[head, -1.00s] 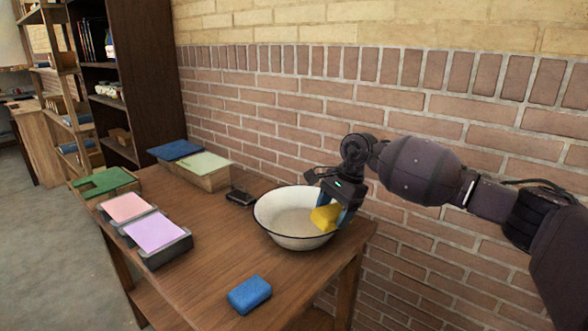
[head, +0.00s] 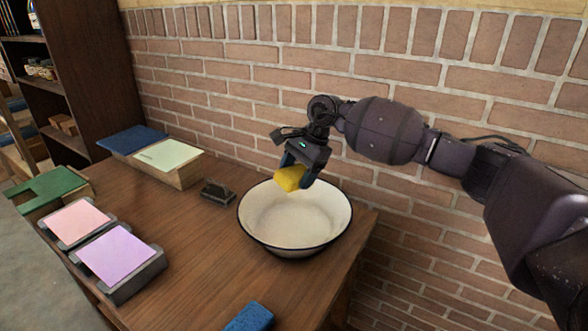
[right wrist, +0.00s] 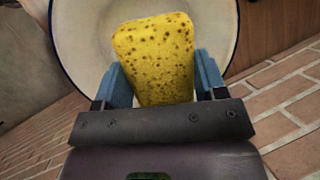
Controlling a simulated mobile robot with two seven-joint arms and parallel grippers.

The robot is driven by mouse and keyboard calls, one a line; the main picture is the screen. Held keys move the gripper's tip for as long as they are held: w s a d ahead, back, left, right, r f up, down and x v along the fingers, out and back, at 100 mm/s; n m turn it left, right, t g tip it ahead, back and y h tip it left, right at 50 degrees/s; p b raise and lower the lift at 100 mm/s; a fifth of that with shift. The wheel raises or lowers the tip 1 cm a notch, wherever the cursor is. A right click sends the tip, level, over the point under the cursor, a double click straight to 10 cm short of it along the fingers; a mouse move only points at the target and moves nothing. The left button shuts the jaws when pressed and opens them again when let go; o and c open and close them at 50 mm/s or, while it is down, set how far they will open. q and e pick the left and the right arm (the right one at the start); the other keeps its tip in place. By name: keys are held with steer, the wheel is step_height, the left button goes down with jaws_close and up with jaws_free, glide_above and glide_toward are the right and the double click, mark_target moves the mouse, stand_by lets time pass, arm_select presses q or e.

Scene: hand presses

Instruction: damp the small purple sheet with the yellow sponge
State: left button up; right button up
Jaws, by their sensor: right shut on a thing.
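The yellow sponge (head: 290,178) is in my right gripper (head: 298,176), which is shut on it, above the back left rim of the white bowl (head: 300,226). In the right wrist view the speckled sponge (right wrist: 156,58) sits between the two blue fingers, with the bowl (right wrist: 85,32) behind it. The small purple sheet (head: 117,256) lies flat on a grey block (head: 136,285) at the left of the table, well to the left of the bowl. My left gripper is not in view.
A pink sheet (head: 74,222) lies on a block beside the purple one. A blue sponge (head: 250,318) is at the front edge. A small dark object (head: 218,193) and a wooden box with a pale green sheet (head: 170,154) stand behind. The table (head: 190,265) is clear between purple sheet and bowl.

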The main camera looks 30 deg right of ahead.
steer(key=shift+f, duration=0.6)
step_height(320, 180, down, 9)
steer(key=b, duration=0.3)
steer(key=shift+r+b, duration=0.1)
steer(key=shift+b, duration=0.3)
steer(key=shift+f, duration=0.2)
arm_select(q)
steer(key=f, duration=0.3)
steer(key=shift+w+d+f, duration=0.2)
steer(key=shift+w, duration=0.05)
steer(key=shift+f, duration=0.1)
arm_select(e)
steer(key=shift+r, duration=0.15)
steer(key=shift+r+p, duration=1.1)
steer(key=shift+r, duration=3.15)
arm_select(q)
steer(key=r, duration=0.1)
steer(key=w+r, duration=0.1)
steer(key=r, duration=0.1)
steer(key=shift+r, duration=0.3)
